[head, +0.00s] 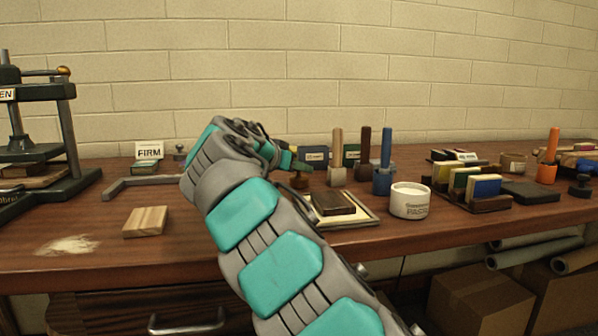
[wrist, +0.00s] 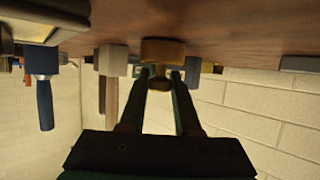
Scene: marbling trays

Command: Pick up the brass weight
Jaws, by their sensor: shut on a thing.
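The brass weight (head: 299,182) is a small brown-gold knobbed piece towards the back of the wooden bench, partly hidden by my gripper. In the wrist view, which is upside down, the weight (wrist: 163,50) shows a wide base and a narrower knob. My gripper (wrist: 160,82) has its two dark green fingers closed on the knob. In the head view my gripper (head: 298,166) reaches the weight from the left, nearly level. The base is at or very near the bench top; I cannot tell if it touches.
Upright handled tools (head: 336,158) stand just right of the weight. A pale tray (head: 362,221) with a dark block and a white paste jar (head: 410,201) are nearer. A wooden block (head: 146,221) and a metal press (head: 68,135) are left. The front left bench is fairly clear.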

